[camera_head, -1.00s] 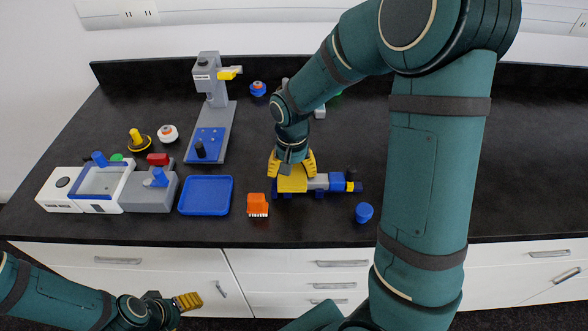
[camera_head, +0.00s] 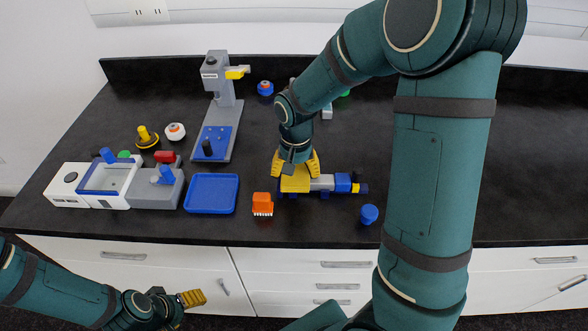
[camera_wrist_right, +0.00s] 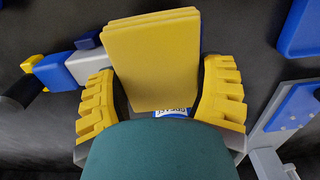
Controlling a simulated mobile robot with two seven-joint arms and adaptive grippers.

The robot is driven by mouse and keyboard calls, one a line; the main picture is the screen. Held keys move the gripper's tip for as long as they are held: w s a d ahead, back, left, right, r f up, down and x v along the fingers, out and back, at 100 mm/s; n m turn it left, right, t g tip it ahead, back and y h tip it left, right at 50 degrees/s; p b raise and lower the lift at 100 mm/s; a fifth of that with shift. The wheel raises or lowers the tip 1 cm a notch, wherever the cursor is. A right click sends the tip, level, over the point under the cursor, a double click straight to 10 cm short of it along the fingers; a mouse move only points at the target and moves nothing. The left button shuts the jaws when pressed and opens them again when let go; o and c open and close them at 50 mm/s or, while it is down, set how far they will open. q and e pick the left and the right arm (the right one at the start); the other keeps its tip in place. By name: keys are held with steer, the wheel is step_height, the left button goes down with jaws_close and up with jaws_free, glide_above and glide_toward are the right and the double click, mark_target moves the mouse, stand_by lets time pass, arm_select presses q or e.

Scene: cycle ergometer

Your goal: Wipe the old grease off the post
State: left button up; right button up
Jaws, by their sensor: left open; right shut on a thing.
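My right gripper (camera_head: 297,168) points down at the bench and is shut on a flat yellow pad (camera_head: 296,182). In the right wrist view, the pad (camera_wrist_right: 155,60) stands between the two ribbed yellow fingers (camera_wrist_right: 160,105). A grey bar (camera_head: 321,183) with a blue block (camera_head: 343,182) and a yellow end lies just right of the pad; it may be the post. The pad hides where they meet, so I cannot tell whether they touch. No grease can be made out. My left gripper (camera_head: 192,298) is open and empty, low in front of the drawers.
An orange brush (camera_head: 263,203) and a blue tray (camera_head: 211,194) lie left of the pad. A blue cup (camera_head: 369,214) stands at front right. A grey upright stand (camera_head: 219,100) and a white-grey box unit (camera_head: 107,185) stand further left.

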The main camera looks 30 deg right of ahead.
steer(key=shift+s+d, duration=0.2)
steer(key=shift+d, duration=0.1)
steer(key=shift+s+d, duration=0.1)
steer(key=shift+d, duration=0.05)
steer(key=shift+s+d, duration=0.1)
steer(key=shift+d, duration=0.05)
stand_by(0.4)
steer(key=shift+r+p, duration=2.6)
steer(key=shift+r, duration=0.45)
steer(key=shift+f, duration=0.1)
